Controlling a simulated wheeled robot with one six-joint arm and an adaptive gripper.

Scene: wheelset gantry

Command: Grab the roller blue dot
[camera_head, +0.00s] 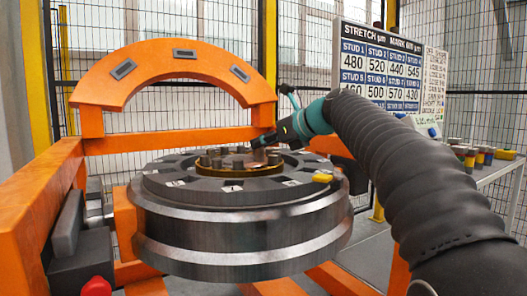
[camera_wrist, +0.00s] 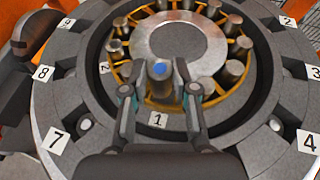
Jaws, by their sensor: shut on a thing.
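The roller with the blue dot (camera_wrist: 159,78) is a short grey metal cylinder, upright at the near side of the brass ring, just behind the label 1. My gripper (camera_wrist: 160,92) is shut on this roller, with one finger on each side. The blue dot shows on its top face between the fingertips. In the head view my gripper (camera_head: 259,141) reaches down into the ring from the right, and I cannot pick out the held roller there.
Several other plain rollers (camera_wrist: 235,70) stand around the brass cage (camera_wrist: 125,72). A big grey wheel (camera_head: 240,232) with numbered labels surrounds them. An orange frame (camera_head: 106,92) arches behind. A figures board (camera_head: 385,65) and a side table with small coloured pots (camera_head: 468,160) stand right.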

